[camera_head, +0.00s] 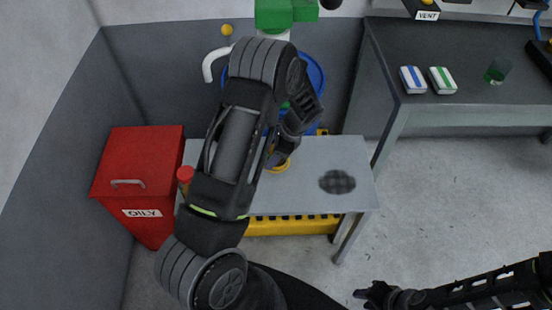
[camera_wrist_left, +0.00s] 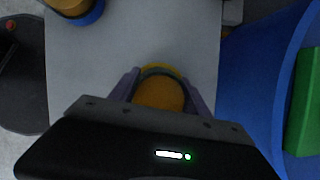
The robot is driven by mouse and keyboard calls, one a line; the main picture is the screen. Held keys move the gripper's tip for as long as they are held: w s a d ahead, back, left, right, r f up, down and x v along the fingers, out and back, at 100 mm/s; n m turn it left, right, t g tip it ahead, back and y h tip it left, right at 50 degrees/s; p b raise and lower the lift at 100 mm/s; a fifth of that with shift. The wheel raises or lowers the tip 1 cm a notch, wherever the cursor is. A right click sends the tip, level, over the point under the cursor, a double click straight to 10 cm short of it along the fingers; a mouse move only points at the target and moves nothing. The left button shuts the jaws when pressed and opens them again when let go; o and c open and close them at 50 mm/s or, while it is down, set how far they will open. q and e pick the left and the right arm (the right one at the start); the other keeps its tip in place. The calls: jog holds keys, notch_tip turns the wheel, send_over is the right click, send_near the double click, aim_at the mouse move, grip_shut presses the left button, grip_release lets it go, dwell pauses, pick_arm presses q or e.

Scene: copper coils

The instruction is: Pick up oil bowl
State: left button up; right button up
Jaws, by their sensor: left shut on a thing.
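The oil bowl (camera_wrist_left: 158,93) is round, with a yellow rim and orange-brown inside. In the left wrist view it sits between the two fingers of my left gripper (camera_wrist_left: 158,92), which is shut on it. In the head view the bowl (camera_head: 281,168) shows only in part, because my left arm and gripper (camera_head: 272,160) cover most of it. It is over the grey table (camera_head: 300,200); I cannot tell whether it touches the top. My right gripper (camera_head: 363,294) is at the lower right, away from the table; its fingers are too small and dark to read.
A red bin (camera_head: 140,170) stands left of the table, near a red-capped item (camera_head: 185,174). A blue drum (camera_head: 316,72) stands behind. A dark mesh disc (camera_head: 337,181) lies on the table's right side. A dark bench (camera_head: 450,60) holds small packs and a green glass.

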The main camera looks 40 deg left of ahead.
pick_arm(q)
jog(key=shift+c, duration=0.7)
jog(key=shift+r, duration=0.1)
jog(key=shift+r, duration=0.25)
notch_tip(320, 180, up, 9)
jog(key=shift+r, duration=0.2)
